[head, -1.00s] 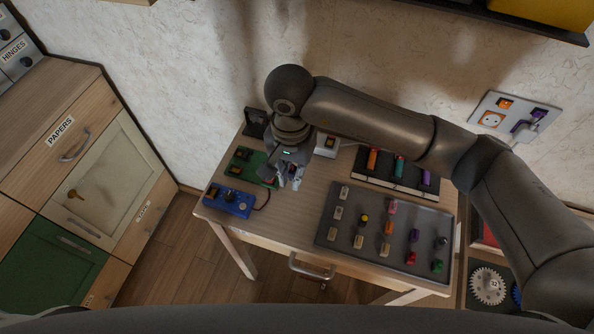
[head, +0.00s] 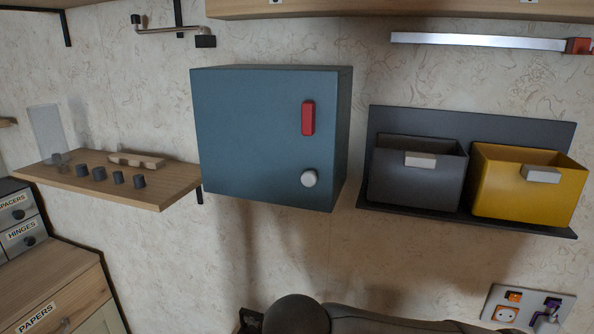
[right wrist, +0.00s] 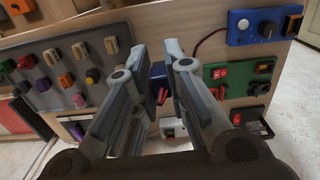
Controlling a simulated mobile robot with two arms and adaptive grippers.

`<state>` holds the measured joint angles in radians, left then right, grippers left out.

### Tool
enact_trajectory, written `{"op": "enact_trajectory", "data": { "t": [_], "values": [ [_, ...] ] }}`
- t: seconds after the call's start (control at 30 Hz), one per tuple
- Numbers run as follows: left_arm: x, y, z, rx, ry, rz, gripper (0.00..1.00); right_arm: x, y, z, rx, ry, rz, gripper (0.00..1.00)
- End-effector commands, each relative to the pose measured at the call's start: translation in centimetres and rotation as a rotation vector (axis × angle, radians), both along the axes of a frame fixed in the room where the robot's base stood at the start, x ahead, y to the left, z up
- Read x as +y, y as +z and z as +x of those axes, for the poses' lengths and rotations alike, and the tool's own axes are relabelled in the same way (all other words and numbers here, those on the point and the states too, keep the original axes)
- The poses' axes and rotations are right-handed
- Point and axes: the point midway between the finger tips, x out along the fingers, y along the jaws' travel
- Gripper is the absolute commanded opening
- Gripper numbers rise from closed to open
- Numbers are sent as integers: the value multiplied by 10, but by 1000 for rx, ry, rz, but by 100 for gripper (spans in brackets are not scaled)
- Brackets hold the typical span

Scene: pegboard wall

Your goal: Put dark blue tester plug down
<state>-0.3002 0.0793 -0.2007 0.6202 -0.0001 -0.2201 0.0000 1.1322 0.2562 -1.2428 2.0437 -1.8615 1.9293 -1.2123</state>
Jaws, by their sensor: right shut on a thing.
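A red lead (right wrist: 208,43) runs from the blue tester box (right wrist: 264,26) toward the plug. I cannot tell whether the plug touches the table. In the head view only part of my right arm shows at the bottom, without its gripper. My left gripper is in neither view.
Beside the gripper are a green board (right wrist: 238,84) with a red switch and a small white box (right wrist: 173,128). A grey tray (right wrist: 60,88) holds several coloured knobs. The head view shows a blue wall cabinet (head: 255,138), a shelf (head: 110,184) and grey and yellow bins (head: 527,195).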

Motion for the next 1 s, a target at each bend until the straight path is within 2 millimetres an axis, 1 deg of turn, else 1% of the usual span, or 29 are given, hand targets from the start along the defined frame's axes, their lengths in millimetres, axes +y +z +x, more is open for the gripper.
{"op": "enact_trajectory", "data": {
  "t": [0.03,0.2,0.4,0.5,0.6,0.7,0.8,1.0],
  "values": [
    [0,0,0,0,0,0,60,-17,-2,6,2,7,-1,0],
    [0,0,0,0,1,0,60,-66,-6,19,9,71,5,0],
    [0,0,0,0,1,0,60,-123,-6,26,3,150,8,0],
    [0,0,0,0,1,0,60,-149,-5,27,-1,186,4,0],
    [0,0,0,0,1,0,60,-168,-4,26,-6,218,3,0],
    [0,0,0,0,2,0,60,-182,-3,25,-8,242,0,0],
    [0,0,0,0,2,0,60,-190,-2,24,-11,257,-3,0],
    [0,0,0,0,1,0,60,-194,-1,24,-14,266,-4,0]
  ]
}}
